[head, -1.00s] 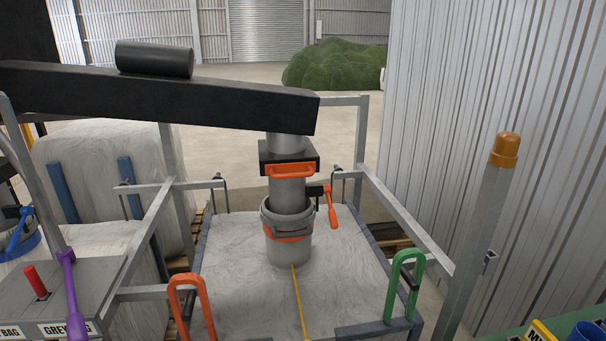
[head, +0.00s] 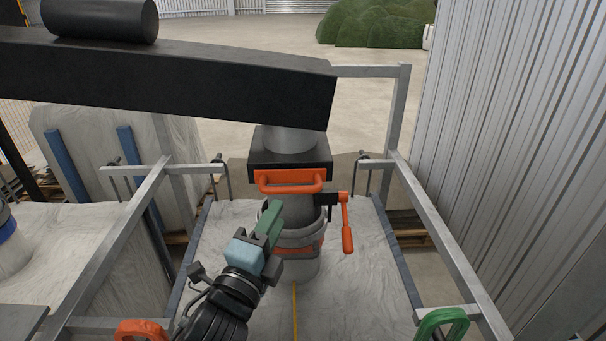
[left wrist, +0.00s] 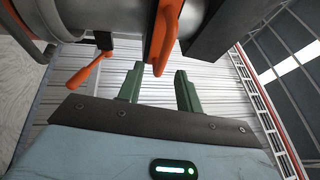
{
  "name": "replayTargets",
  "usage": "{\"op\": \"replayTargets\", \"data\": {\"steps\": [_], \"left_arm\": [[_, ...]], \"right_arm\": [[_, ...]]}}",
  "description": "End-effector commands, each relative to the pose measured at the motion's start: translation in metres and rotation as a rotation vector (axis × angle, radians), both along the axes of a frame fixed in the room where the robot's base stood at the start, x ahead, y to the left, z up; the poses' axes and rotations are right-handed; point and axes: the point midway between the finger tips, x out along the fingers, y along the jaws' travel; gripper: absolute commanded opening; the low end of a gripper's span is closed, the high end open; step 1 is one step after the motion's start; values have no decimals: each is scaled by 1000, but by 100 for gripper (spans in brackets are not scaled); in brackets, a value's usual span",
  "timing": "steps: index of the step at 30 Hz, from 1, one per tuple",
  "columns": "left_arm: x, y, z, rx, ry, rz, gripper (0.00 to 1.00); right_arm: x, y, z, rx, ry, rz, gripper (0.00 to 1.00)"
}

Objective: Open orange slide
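The orange slide handle (head: 290,181) is a bar on the front of a black box (head: 318,165) around the grey spout. The box hangs under the black conveyor arm. My left gripper (head: 273,222), with green fingers, is just below and in front of the handle. In the left wrist view the left gripper (left wrist: 158,72) is open, its fingers apart and empty. The orange handle (left wrist: 163,40) appears in line with the gap between the fingertips; I cannot tell whether they touch. My right gripper is out of view.
An orange lever (head: 346,225) hangs at the spout's right. A grey collar (head: 300,238) surrounds the spout's lower end, above the white bag (head: 350,290). Grey frame rails (head: 440,235) flank both sides. Orange (head: 142,328) and green (head: 442,322) loops stand in front.

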Motion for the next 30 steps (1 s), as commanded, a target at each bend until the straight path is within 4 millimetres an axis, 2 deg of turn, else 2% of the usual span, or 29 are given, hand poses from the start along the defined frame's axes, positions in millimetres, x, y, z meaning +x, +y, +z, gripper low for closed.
{"op": "replayTargets", "data": {"steps": [10,21,30], "left_arm": [[5,-3,5,8,-11,1,36],[52,-23,14,7,-12,0,36],[70,-30,17,7,-12,1,36]], "right_arm": [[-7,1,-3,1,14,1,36],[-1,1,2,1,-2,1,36],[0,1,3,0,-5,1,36]]}}
